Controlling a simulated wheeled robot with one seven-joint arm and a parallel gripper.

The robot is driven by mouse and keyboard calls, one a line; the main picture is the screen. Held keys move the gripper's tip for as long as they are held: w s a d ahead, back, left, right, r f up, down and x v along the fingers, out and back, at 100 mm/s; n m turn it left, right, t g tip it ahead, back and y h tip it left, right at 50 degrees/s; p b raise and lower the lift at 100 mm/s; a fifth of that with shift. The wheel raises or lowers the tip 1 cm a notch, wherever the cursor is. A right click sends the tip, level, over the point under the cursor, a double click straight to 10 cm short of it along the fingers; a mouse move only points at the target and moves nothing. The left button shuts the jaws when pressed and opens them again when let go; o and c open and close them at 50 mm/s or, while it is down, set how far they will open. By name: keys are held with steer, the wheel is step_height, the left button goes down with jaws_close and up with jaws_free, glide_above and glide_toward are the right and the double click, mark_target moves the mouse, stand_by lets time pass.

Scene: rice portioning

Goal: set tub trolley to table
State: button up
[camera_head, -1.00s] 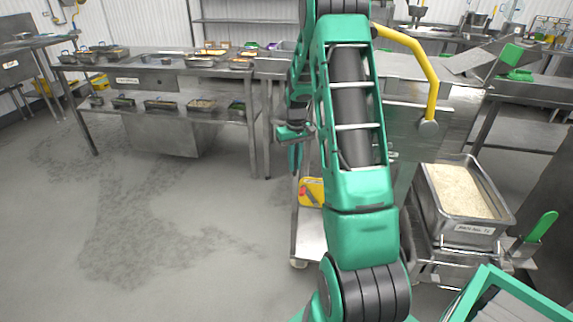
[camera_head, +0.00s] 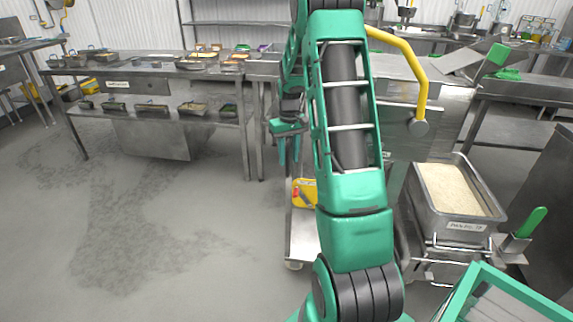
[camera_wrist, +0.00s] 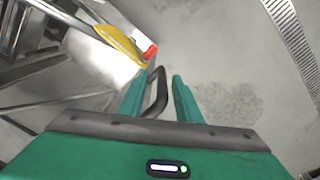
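A deep steel tub of rice (camera_head: 466,226) with a white label sits on a low steel frame (camera_head: 440,247) at the right of the head view. I take this for the tub trolley; its lower part is partly hidden by my arm. My gripper (camera_head: 288,158) hangs fingers down, left of my arm and apart from the tub. In the wrist view my gripper (camera_wrist: 158,88) has its fingers apart, with a dark looped bar (camera_wrist: 160,88) showing between them. Floor shows beside the bar; I cannot tell whether it touches a finger.
A long steel table (camera_head: 150,70) with several pans stands at back left. A low steel platform (camera_head: 303,235) with a yellow and red part (camera_head: 304,192) lies below my gripper. A yellow handle (camera_head: 413,68) and a green-handled tool (camera_head: 532,220) are at right. Left floor is clear.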

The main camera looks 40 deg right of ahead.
step_height(320, 180, up, 7)
steer(key=shift+r, duration=0.2)
stand_by(0.6)
